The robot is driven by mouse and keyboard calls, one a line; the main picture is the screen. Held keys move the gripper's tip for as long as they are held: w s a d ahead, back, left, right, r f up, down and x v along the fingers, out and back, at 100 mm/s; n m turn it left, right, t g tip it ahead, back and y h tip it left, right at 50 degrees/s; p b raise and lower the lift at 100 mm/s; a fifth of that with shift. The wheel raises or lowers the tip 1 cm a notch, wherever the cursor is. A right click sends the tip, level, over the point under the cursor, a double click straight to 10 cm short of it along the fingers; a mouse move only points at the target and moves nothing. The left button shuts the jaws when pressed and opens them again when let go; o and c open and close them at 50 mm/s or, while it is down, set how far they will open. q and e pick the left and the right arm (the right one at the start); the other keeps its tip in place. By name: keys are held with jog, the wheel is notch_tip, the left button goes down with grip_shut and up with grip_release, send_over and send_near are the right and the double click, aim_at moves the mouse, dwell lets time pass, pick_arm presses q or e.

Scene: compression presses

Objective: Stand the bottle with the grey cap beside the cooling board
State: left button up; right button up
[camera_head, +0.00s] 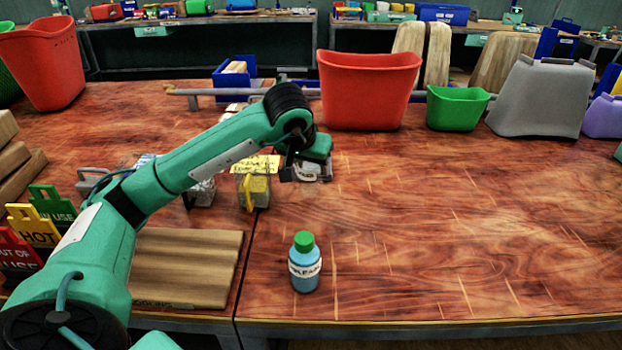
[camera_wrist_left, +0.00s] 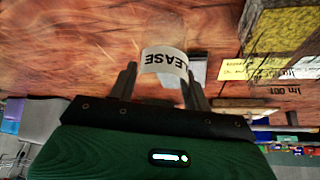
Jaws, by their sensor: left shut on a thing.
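In the left wrist view, a pale, see-through bottle with a white label (camera_wrist_left: 165,62) reading "EASE" sits between the fingers of my left gripper (camera_wrist_left: 158,82). Its cap cannot be made out clearly. In the head view, my left gripper (camera_head: 308,170) is over the middle of the table, shut on this bottle, which is mostly hidden by the gripper. The slatted wooden board (camera_head: 190,262), which looks like the cooling board, lies at the front left, partly behind my left arm. My right gripper is not in view.
A blue bottle with a green cap (camera_head: 305,262) stands right of the board. A yellow-and-grey block (camera_head: 255,190) with a yellow note stands left of my gripper. Signs (camera_head: 40,230) stand at left. A red bin (camera_head: 368,92) and green bin (camera_head: 457,108) stand behind.

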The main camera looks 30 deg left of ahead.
aim_at(311, 177)
pick_arm(q)
notch_tip(311, 177, down, 3)
jog(key=shift+f, duration=0.35)
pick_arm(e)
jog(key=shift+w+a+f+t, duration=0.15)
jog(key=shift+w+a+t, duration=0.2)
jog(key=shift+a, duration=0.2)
pick_arm(q)
jog(key=shift+b, duration=0.3)
jog(key=shift+f, duration=0.1)
jog(key=o, duration=1)
jog(key=shift+c, duration=0.2)
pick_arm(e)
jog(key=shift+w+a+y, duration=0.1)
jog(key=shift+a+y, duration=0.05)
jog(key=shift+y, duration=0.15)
